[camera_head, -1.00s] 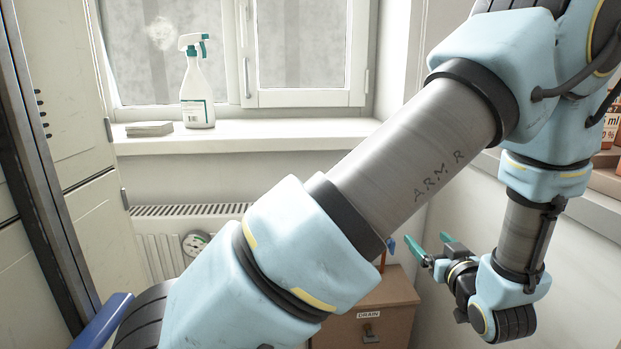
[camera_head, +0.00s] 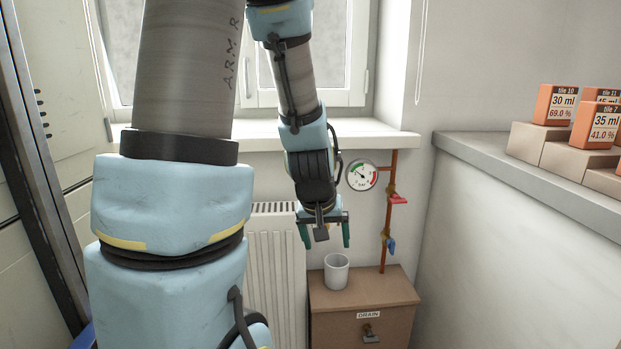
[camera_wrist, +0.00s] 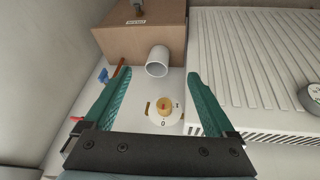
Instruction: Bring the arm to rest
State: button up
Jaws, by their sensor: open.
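My gripper (camera_head: 325,234) hangs pointing down in front of the radiator's right end, above and to the left of the brown drain cabinet. Its two teal fingers are spread wide with nothing between them. In the wrist view my gripper (camera_wrist: 158,100) is also open and empty. A white cup (camera_head: 336,272) stands on the drain cabinet (camera_head: 385,292), below my gripper and apart from it. The cup also shows in the wrist view (camera_wrist: 158,62), beyond the fingers. My upper arm fills the left of the head view and hides the spray bottle's place on the sill.
A white radiator (camera_head: 272,262) stands left of the cabinet. A pressure gauge (camera_head: 361,175) and a copper pipe (camera_head: 391,215) with red and blue valve handles are on the right. Orange tiles (camera_head: 556,104) stand on blocks on the right ledge (camera_head: 480,160). A round knob (camera_wrist: 164,106) shows between the fingers.

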jog(key=s+a+r+g+y, duration=0.1)
jog(key=s+a+g+y, duration=0.15)
jog(key=s+a, duration=0.65)
notch_tip(320, 180, up, 21)
jog(key=w+a+p, duration=0.1)
jog(key=p, duration=1.9)
jog(key=shift+w+f+h, duration=0.2)
jog(key=shift+w+h, duration=0.05)
jog(key=shift+h, duration=0.2)
jog(key=shift+c, duration=0.2)
